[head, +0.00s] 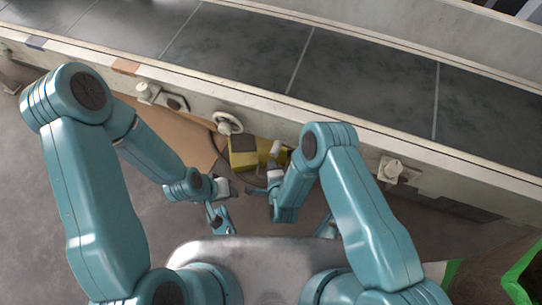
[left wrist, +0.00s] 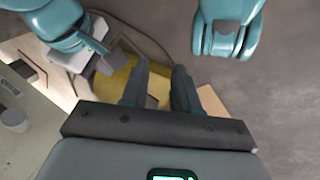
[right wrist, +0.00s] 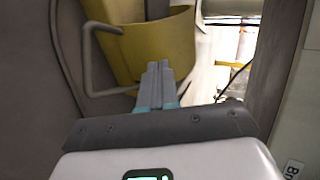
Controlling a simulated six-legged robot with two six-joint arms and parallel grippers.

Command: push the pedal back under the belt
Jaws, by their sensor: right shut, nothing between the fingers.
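The pedal (head: 243,152) is a yellow box-like unit with a dark top. It lies on the floor at the near foot of the belt frame. In the right wrist view its yellow curved shell (right wrist: 165,45) fills the upper middle, with a grey bar loop on its left. My right gripper (right wrist: 160,68) is shut and empty, its fingertips in front of the shell; I cannot tell whether they touch. My left gripper (left wrist: 160,72) has its fingers apart, empty, with the yellow pedal (left wrist: 112,88) partly hidden beyond them. My right arm hides the pedal's right end in the head view.
The dark belt (head: 360,85) runs across the back behind a pale side rail. A handwheel (head: 228,123) and knobbed brackets (head: 395,170) stick out from the rail. A brown board (head: 165,145) lies left of the pedal. A cable runs across the floor nearby.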

